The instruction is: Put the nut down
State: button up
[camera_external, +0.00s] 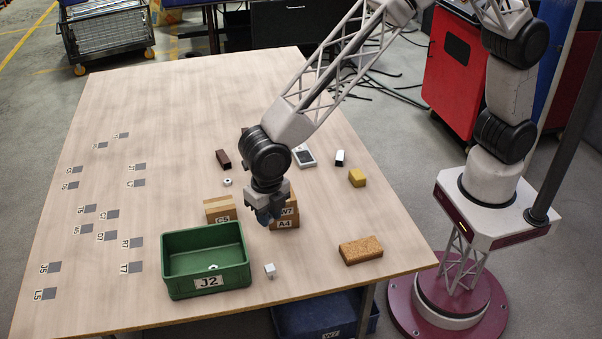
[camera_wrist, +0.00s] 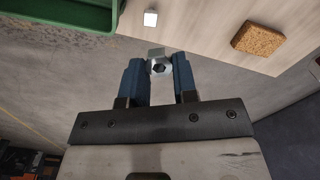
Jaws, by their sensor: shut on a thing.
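The nut (camera_wrist: 160,67) is a grey metal hex piece with a dark hole. It sits between the two blue fingertips of my gripper (camera_wrist: 160,76) in the wrist view. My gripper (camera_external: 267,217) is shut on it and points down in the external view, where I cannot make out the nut. The gripper appears in front of the cardboard boxes, right of the green bin; its exact height is hard to tell. Another small ring-like metal piece (camera_external: 212,267) lies inside the green bin, and one more (camera_external: 227,182) lies on the table.
The green bin J2 (camera_external: 208,238) stands at the front. Cardboard boxes C6 (camera_external: 220,208) and A4 (camera_external: 284,224) stand near the gripper. A white cube (camera_external: 270,270), a cork block (camera_external: 361,250) and a yellow block (camera_external: 357,178) lie around. The table's left has labelled grey squares.

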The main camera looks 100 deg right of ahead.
jog(key=w+d+f+n, duration=0.1)
jog(key=w+d+n, duration=0.1)
jog(key=w, duration=0.7)
jog(key=w+d+f+n, duration=0.1)
jog(key=w+d+n, duration=0.15)
jog(key=w, duration=0.75)
send_over(203, 266)
jog(key=shift+m, duration=0.45)
notch_tip(203, 266, down, 5)
jog(key=shift+r, duration=0.2)
jog(key=shift+f, duration=3.15)
jog(key=shift+f, duration=0.1)
jog(key=shift+f, duration=1.75)
jog(key=shift+f, duration=0.1)
